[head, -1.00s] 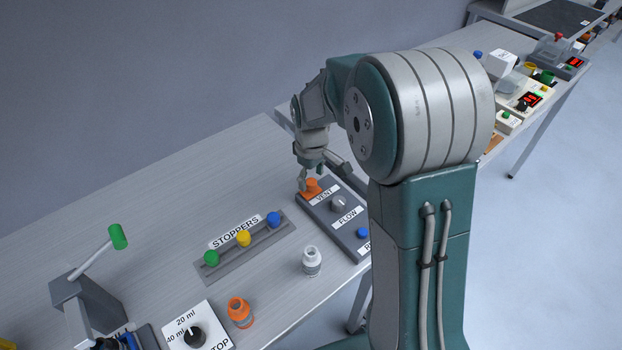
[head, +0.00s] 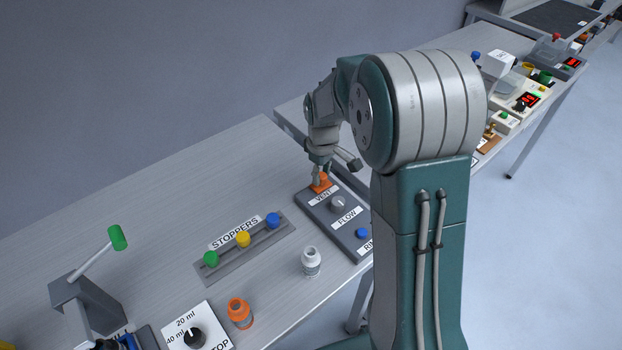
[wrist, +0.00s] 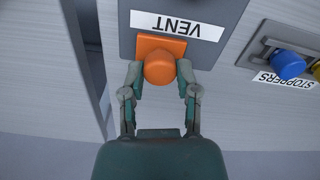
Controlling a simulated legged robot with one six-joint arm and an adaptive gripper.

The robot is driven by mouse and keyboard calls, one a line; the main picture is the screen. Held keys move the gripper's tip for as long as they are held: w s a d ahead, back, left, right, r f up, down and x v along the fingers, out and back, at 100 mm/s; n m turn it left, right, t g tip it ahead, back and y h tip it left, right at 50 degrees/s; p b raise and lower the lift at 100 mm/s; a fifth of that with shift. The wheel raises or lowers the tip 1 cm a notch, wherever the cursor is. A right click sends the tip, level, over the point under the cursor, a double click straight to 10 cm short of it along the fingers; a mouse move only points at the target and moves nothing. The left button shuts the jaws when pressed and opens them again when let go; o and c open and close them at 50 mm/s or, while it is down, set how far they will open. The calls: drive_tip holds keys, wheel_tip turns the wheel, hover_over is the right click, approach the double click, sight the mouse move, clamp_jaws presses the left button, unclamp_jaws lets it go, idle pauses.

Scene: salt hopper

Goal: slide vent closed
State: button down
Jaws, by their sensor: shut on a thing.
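The orange vent slider (head: 321,182) sits at the far end of the dark grey control panel (head: 350,235), by the VENT label (head: 321,198). In the wrist view its square orange base and round knob (wrist: 159,67) show beside the upside-down VENT label (wrist: 177,25). My gripper (head: 319,176) is down at the vent. In the wrist view its two fingers (wrist: 160,82) are on either side of the round knob and shut on it. The slot under the orange base is hidden.
A stopper rack (head: 226,262) holds green, yellow and blue stoppers. The table beyond the rack is bare.

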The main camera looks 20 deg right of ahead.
sight(328, 180)
drive_tip(key=shift+w+d, duration=0.35)
drive_tip(key=shift+d, duration=0.55)
drive_tip(key=shift+a, duration=0.1)
drive_tip(key=shift+c, duration=1.7)
unclamp_jaws()
drive_tip(key=shift+f, duration=0.1)
drive_tip(key=shift+d, duration=0.25)
drive_tip(key=shift+a+r, duration=0.1)
drive_tip(key=shift+r, duration=0.45)
wheel_tip(328, 180, up, 11)
